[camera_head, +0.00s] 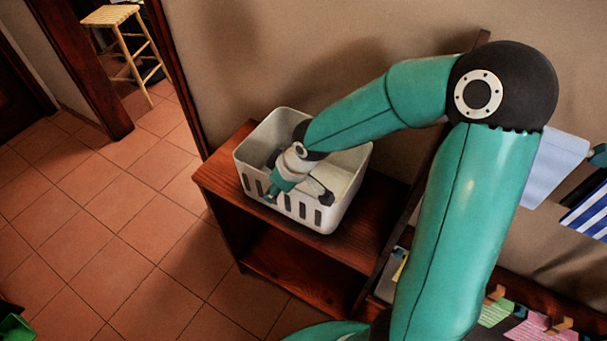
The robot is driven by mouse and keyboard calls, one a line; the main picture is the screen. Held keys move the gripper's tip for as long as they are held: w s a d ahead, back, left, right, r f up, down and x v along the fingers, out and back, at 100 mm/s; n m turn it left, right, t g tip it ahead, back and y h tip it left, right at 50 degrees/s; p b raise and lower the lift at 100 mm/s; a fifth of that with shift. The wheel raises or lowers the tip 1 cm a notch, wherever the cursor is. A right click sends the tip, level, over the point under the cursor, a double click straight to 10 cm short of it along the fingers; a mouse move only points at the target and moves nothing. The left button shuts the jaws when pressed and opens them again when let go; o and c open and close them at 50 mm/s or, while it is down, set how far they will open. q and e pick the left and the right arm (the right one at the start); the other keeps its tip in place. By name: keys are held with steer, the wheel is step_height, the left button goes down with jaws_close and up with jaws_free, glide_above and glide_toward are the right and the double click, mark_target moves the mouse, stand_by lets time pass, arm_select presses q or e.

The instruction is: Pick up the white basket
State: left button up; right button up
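The white basket (336,215), with slots in its front wall, sits upright on top of a dark reddish wood shelf unit (372,232). My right arm reaches over from the right, and my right gripper (299,194) is at the basket's front rim. Its fingers look spread apart, one toward the left and a dark-tipped one toward the right. They overlap the front wall in the picture; whether they touch it I cannot tell. The gripper and forearm hide part of the rim and the inside. My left gripper is not in view.
A plain wall stands close behind the basket. Blue and striped cloths (590,215) hang at the right. A wooden stool (112,18) stands beyond the doorway. The tiled floor (110,215) left of the shelf is mostly clear. A green object (14,327) shows at the lower left.

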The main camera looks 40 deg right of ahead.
jaws_close()
steer(key=shift+r, duration=0.1)
stand_by(0.7)
